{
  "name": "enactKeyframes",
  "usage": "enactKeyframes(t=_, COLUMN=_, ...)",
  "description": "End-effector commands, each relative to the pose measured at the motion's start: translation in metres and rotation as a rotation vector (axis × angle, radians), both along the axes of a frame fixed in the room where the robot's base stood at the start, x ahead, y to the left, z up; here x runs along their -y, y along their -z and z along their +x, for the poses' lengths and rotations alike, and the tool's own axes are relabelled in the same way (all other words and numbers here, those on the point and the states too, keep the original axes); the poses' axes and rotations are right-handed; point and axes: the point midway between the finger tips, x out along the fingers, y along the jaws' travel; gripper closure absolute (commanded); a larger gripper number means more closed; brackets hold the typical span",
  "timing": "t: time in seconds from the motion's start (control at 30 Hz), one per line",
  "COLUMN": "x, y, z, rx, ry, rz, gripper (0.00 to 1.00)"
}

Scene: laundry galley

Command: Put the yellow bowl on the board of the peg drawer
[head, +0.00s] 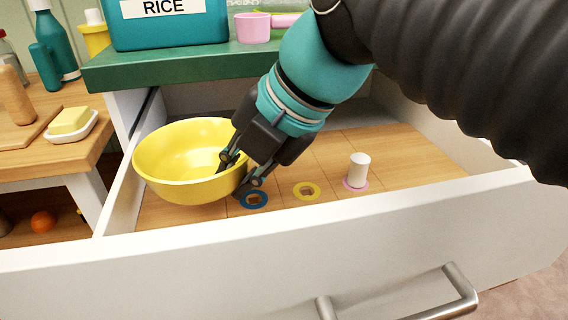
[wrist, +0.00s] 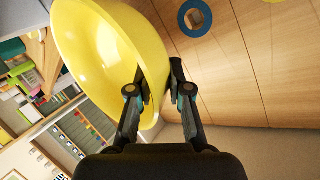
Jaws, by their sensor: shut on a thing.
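The yellow bowl (head: 190,165) is inside the open white drawer, at its left side. My gripper (head: 240,172) is shut on the bowl's right rim, one finger inside and one outside. In the wrist view the bowl (wrist: 105,60) is tilted in the picture between my fingers (wrist: 158,88). The wooden board (head: 400,152) covers the drawer floor. On it are a blue ring (head: 254,200), a yellow ring (head: 306,191), and a white peg (head: 359,170) standing in a pink ring (head: 354,184). I cannot tell whether the bowl's underside touches the board.
The drawer's white front wall (head: 300,235) with a metal handle (head: 440,300) stands nearest. A green counter edge (head: 180,68) overhangs the back, with a rice box (head: 170,25) and a pink cup (head: 253,27). A side table holds a butter dish (head: 72,127). The board's right part is clear.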

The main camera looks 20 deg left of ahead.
Motion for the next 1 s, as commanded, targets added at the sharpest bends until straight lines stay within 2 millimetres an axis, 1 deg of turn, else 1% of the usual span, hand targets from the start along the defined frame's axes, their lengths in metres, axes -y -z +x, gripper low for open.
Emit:
enactKeyframes(t=0.2, x=0.001, y=0.030, z=0.000, rx=-0.001, ry=-0.001, rz=-0.001, gripper=1.00)
enactKeyframes(t=0.27, x=0.000, y=0.035, z=0.000, rx=0.000, ry=0.000, rz=0.000, gripper=1.00)
enactKeyframes(t=0.5, x=0.001, y=0.035, z=0.000, rx=0.000, ry=0.000, rz=0.001, gripper=1.00)
enactKeyframes(t=0.67, x=0.000, y=0.039, z=0.000, rx=0.001, ry=-0.001, rz=0.001, gripper=1.00)
enactKeyframes(t=0.7, x=0.001, y=0.039, z=0.000, rx=0.000, ry=0.000, rz=0.000, gripper=0.74)
enactKeyframes(t=0.77, x=0.001, y=0.038, z=0.000, rx=0.000, ry=0.000, rz=-0.001, gripper=0.59)
enactKeyframes(t=0.8, x=0.001, y=0.038, z=0.000, rx=-0.001, ry=-0.001, rz=-0.001, gripper=0.57)
enactKeyframes(t=1.0, x=0.001, y=0.038, z=0.000, rx=-0.001, ry=-0.001, rz=-0.001, gripper=0.57)
